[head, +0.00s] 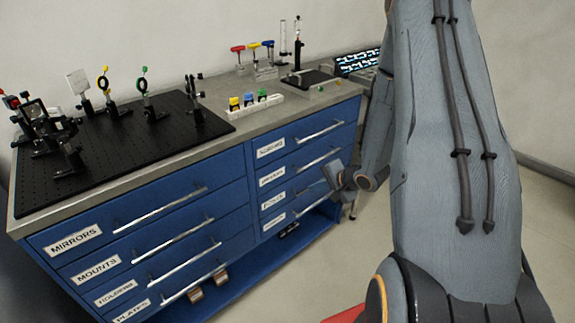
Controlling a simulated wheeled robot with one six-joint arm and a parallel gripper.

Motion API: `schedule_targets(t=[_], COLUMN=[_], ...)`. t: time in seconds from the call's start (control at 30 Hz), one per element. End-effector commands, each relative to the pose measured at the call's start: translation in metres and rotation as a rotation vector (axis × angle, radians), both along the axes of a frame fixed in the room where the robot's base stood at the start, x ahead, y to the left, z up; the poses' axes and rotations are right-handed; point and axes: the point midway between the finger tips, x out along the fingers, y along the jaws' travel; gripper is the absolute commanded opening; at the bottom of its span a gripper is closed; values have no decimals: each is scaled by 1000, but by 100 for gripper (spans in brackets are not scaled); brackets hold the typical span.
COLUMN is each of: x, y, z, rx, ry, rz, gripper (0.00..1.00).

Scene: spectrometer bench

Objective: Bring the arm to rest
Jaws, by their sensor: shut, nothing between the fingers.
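My grey arm fills the right side of the head view, with its large upper link close to the camera. Behind it, the farther links run down to a small wrist beside the right end of the blue drawer cabinet (245,248). My gripper (332,172) shows small at the end of this wrist, in front of the right-hand drawers. It is shut and holds nothing. Part of the wrist and forearm is hidden behind the nearer link.
A black breadboard (150,143) with optics mounts covers the left of the bench top. A white block with coloured-capped items (257,105), hex drivers (253,47) and a screen (358,62) stand to the right. Drawer handles stick out. Pale floor (320,268) is open at right.

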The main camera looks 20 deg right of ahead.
Motion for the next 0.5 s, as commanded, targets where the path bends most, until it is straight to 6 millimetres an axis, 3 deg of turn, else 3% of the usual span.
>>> schedule_targets(t=[0.27, 0.37, 0.5], x=[1, -2, -21], y=[2, 6, 20], z=[14, 34, 68], rx=[-105, -255, -482], ry=[13, 44, 127], rz=[37, 98, 226], gripper=[0, 0, 0])
